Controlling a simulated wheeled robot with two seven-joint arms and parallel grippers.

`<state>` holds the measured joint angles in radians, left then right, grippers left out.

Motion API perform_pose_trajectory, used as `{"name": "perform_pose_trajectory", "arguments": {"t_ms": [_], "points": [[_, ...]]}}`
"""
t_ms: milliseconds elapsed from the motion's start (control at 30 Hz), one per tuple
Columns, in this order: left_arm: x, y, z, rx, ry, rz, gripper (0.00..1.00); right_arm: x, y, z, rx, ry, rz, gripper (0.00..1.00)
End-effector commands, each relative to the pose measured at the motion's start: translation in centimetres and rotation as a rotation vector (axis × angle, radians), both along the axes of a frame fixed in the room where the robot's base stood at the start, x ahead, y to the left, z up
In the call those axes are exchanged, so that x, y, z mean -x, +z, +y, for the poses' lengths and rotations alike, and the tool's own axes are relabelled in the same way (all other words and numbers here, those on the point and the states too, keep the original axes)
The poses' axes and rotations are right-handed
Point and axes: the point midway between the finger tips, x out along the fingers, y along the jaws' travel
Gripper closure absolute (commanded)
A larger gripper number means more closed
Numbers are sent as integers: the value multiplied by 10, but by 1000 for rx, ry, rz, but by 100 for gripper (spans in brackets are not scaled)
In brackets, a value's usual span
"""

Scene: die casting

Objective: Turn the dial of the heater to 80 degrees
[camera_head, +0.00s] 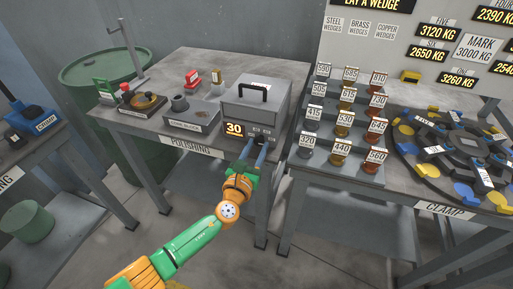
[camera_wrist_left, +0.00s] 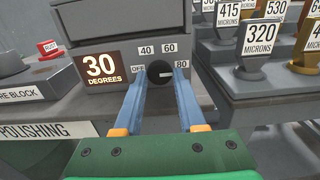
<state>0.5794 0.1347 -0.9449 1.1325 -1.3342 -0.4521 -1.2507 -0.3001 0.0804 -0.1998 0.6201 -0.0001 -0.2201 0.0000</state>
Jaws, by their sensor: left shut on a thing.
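The heater (camera_head: 255,100) is a grey box with a black handle on its lid, standing on the polishing table. Its orange display (camera_wrist_left: 103,67) reads 30 degrees. The round black dial (camera_wrist_left: 158,72) sits to the right of the display, with labels OFF, 40, 60 and 80 around it. A light pointer mark on the dial lies roughly level and points right, towards 80. My left gripper (camera_head: 257,141) is at the heater's front. In the left wrist view its two blue fingers (camera_wrist_left: 160,84) are on either side of the dial, shut on it. My right gripper is not in view.
The polishing table (camera_head: 190,148) also holds a grey block (camera_head: 190,112), a tray with an amber dish (camera_head: 143,102) and small red and green items. Stepped racks of labelled micron pieces (camera_head: 340,160) stand close on the right. A clamp turntable (camera_head: 455,150) is farther right.

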Motion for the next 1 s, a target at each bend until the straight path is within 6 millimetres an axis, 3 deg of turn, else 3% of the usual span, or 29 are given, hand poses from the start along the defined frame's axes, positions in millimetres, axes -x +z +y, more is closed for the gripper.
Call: {"name": "perform_pose_trajectory", "arguments": {"t_ms": [100, 133, 233, 567, 800, 1000], "points": [[0, -2, 0, -2, -1, 3, 100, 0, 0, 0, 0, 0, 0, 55], [0, -2, 0, -2, -1, 3, 58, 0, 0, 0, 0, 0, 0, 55], [0, -1, 0, -1, -1, 2, 33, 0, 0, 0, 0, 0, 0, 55], [4, 1, 1, 0, -1, 2, 33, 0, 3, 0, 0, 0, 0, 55], [51, 1, 17, 0, -1, 4, 33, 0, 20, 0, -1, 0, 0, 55], [68, -1, 22, -1, -1, 2, 33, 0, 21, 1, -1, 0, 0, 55]]}}
